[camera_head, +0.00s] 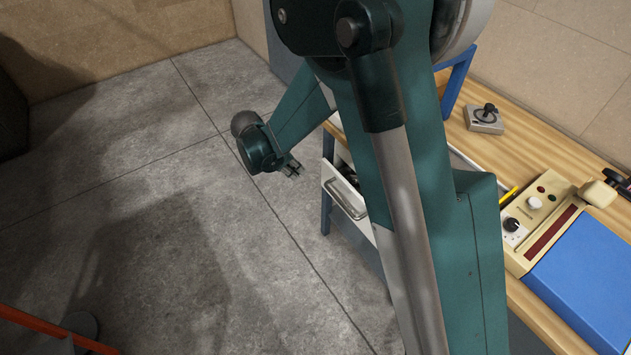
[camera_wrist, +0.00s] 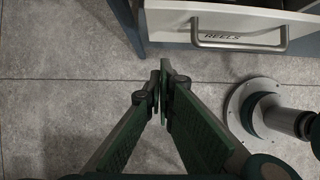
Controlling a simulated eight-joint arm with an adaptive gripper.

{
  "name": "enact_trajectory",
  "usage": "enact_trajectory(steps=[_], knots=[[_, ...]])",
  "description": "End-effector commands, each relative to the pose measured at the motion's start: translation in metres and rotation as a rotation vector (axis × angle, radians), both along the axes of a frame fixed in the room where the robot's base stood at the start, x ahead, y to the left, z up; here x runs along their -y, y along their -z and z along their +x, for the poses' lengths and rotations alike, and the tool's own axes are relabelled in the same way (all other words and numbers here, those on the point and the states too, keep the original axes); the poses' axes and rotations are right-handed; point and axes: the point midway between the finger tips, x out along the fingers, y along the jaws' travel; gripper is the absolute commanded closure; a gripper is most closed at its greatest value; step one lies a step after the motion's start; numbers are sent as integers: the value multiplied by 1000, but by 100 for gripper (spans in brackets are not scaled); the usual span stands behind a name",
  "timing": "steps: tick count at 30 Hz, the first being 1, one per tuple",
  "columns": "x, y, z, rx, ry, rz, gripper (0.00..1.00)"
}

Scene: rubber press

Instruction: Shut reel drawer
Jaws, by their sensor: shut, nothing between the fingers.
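The reel drawer (camera_head: 337,186) has a white front with a metal bar handle (camera_head: 347,201). It stands pulled out from under the wooden bench, with dark contents showing inside; my arm hides part of it. In the wrist view the drawer front (camera_wrist: 168,26), lettered REELS, and its handle (camera_wrist: 240,43) lie across the top right. My gripper (camera_head: 295,171) is shut and empty, to the left of the drawer front and apart from it. In the wrist view the gripper's fingertips (camera_wrist: 161,77) meet below the drawer front, over grey floor.
The wooden bench top (camera_head: 548,128) carries a small joystick box (camera_head: 484,119), a beige control unit (camera_head: 541,215) and a blue panel (camera_head: 590,285). A blue bench leg (camera_head: 327,210) stands beside the drawer. The grey floor (camera_head: 140,165) left of the gripper is clear.

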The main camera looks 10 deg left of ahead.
Motion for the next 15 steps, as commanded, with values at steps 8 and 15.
enact_trajectory(steps=[8,15], knots=[[-2,23,-30,149,-6,-155,100],[-1,25,-46,247,-2,-231,100]])
